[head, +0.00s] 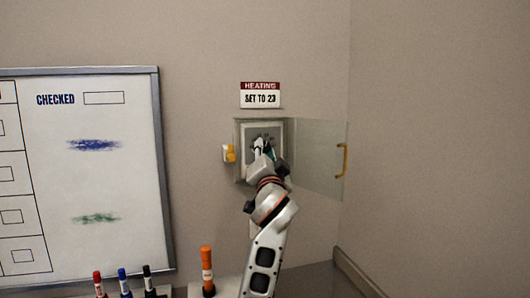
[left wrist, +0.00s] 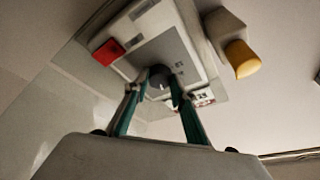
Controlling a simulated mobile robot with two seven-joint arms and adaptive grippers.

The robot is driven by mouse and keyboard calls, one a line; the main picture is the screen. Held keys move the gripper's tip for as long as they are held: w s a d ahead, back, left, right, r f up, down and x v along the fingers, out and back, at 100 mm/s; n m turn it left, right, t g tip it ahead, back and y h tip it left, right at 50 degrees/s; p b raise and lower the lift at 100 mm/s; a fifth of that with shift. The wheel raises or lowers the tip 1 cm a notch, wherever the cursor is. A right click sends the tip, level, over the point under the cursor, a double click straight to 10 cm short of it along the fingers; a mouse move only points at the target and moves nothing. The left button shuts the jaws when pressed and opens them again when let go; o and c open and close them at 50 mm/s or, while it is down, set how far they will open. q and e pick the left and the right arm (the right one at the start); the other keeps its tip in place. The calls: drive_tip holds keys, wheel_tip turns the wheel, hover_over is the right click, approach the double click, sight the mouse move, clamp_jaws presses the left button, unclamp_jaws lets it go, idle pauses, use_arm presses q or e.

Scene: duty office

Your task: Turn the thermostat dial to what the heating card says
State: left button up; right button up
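The heating card (head: 260,100) on the wall reads "SET TO 23". Below it the thermostat (head: 248,133) sits in a shallow wall box whose clear door (head: 318,160) stands open to the right. My left gripper (head: 263,147) reaches up to the thermostat and hides its dial in the head view. In the left wrist view the dark round dial (left wrist: 160,77) shows between the two teal fingertips of my left gripper (left wrist: 156,88). The fingers look apart, with a small gap on the left side; contact on the right is unclear. The dial's setting is not readable. My right gripper is out of view.
A yellow knob on a white mount (head: 229,153) is just left of the box. A red part (left wrist: 108,52) shows on the thermostat unit. A whiteboard (head: 100,170) hangs at left, with several markers (head: 207,270) below. The right wall is bare.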

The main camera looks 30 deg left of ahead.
use_arm(q)
drive_tip(key=shift+m, duration=0.3)
drive_tip(key=m+h, duration=0.1)
drive_tip(key=m, duration=0.2)
drive_tip(key=shift+s+r, duration=0.1)
drive_tip(key=shift+r, duration=0.05)
drive_tip(key=shift+a+r+m+h, duration=0.1)
drive_tip(key=shift+m+h, duration=0.9)
drive_tip(key=shift+m, duration=1.5)
drive_tip(key=o, duration=1.1)
drive_tip(key=v, duration=1.2)
drive_tip(key=shift+s+r, duration=0.1)
drive_tip(key=shift+r, duration=0.05)
